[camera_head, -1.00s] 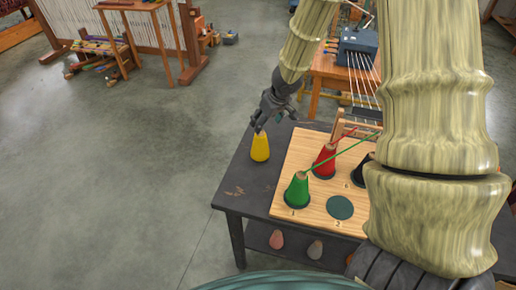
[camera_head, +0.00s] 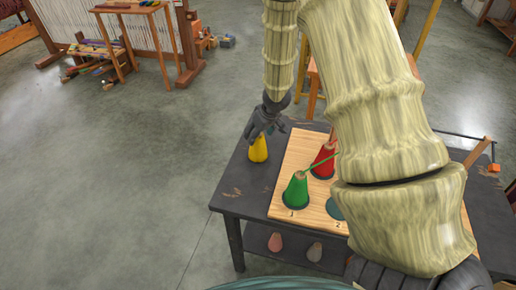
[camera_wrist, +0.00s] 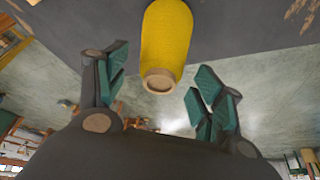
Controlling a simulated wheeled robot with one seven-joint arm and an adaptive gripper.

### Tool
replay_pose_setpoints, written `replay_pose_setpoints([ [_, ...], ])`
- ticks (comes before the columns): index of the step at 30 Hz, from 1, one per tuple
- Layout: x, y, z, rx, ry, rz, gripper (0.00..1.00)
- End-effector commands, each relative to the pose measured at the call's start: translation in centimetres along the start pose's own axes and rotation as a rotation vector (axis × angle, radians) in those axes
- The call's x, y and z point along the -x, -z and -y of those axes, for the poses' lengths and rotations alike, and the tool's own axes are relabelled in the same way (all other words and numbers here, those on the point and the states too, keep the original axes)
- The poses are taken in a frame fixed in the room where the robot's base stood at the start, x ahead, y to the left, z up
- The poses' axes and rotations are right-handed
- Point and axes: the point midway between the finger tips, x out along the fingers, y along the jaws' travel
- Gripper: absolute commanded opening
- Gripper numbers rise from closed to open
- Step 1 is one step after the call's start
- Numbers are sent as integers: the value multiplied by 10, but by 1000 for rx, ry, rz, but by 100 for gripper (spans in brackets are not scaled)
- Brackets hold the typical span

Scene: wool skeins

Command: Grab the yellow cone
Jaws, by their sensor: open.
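The yellow cone (camera_head: 258,150) stands upright on the dark table, left of the wooden board. In the wrist view the yellow cone (camera_wrist: 166,45) shows with its pale tip toward me, between and just beyond the fingers. My gripper (camera_head: 263,129) is right at the cone's top in the head view, where its fingers partly cover it. In the wrist view my gripper (camera_wrist: 158,88) is open, with green finger pads on either side and a gap on both sides of the cone. Nothing is held.
The wooden board (camera_head: 285,205) holds a green cone (camera_head: 296,189) and a red cone (camera_head: 323,162), with a strand between them. The dark table (camera_head: 232,190) has free room left of the yellow cone. My arm hides the board's right part.

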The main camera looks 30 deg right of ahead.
Motion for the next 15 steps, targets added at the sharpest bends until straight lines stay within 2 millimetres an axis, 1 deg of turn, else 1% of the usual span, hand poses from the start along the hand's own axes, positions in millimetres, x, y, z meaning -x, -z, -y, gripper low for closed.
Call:
replay_pose_setpoints([
  [3, -9, 0, 0, 1, -1, 1, 68],
  [5, -11, 0, 0, 1, -1, 0, 68],
  [14, -13, 0, 0, 0, 0, -1, 68],
  [15, -13, 0, 0, 0, 0, -1, 62],
])
